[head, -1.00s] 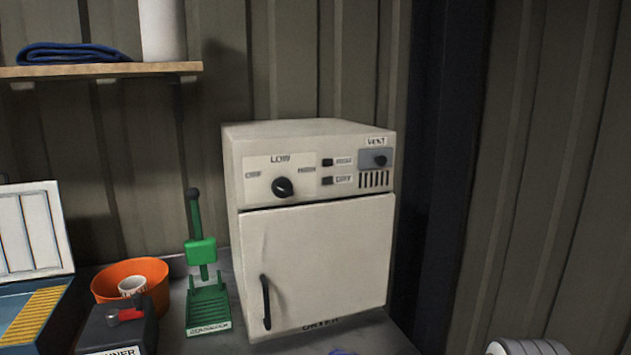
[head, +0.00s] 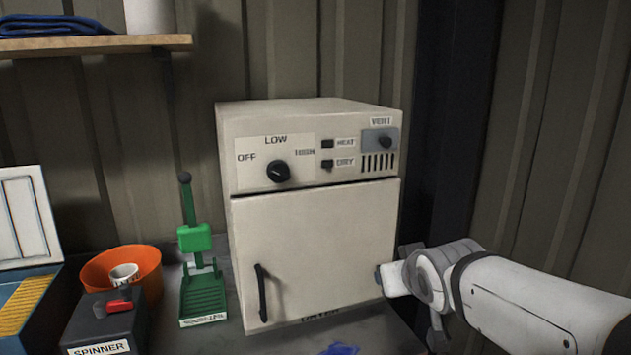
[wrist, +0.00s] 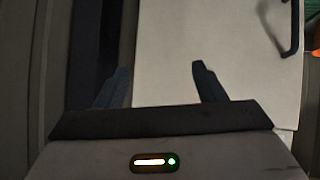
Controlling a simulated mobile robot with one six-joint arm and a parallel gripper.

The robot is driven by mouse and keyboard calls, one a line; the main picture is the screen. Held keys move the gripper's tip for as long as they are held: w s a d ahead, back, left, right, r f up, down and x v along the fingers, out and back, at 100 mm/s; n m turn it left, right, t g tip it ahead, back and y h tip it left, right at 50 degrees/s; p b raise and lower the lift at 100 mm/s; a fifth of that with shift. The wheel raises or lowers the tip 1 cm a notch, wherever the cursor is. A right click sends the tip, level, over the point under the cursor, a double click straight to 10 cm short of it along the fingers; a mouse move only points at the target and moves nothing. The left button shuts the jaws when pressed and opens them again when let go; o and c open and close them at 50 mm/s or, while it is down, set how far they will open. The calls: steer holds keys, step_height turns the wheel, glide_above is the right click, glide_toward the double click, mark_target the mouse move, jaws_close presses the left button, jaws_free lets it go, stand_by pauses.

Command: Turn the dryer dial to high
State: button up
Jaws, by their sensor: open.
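The dryer is a cream box (head: 315,250) on the bench with a door below and a control panel on top. Its round black dial (head: 278,171) sits under the labels OFF, LOW and HIGH; I cannot tell exactly where its pointer is set. My gripper (wrist: 162,82) is open and empty in the wrist view, its two dark fingers apart in front of the door's edge. In the head view my arm comes in from the right, and its end is beside the dryer's lower right side, below and right of the dial. The dial is out of the wrist view.
Right of the dial are HEAT and DRY switches (head: 327,144) and a VENT knob (head: 384,142). The door has a black handle (head: 262,293). A green stand (head: 203,290), an orange bowl (head: 146,267) and a spinner box (head: 103,325) stand left. The space before the panel is clear.

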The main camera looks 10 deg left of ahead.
steer(key=w+a+r+n+t+y, duration=0.35)
steer(key=a+r, duration=0.35)
steer(key=a, duration=0.4)
steer(key=n+y, duration=0.3)
steer(key=y, duration=0.2)
glide_toward(283, 176)
steer(key=x, duration=0.2)
steer(key=shift+m, duration=0.25)
steer(key=x, duration=0.6)
steer(key=shift+r+p, duration=0.1)
steer(key=shift+p, duration=0.3)
steer(key=shift+x, duration=0.8)
steer(key=shift+c, duration=0.2)
steer(key=c, duration=0.9)
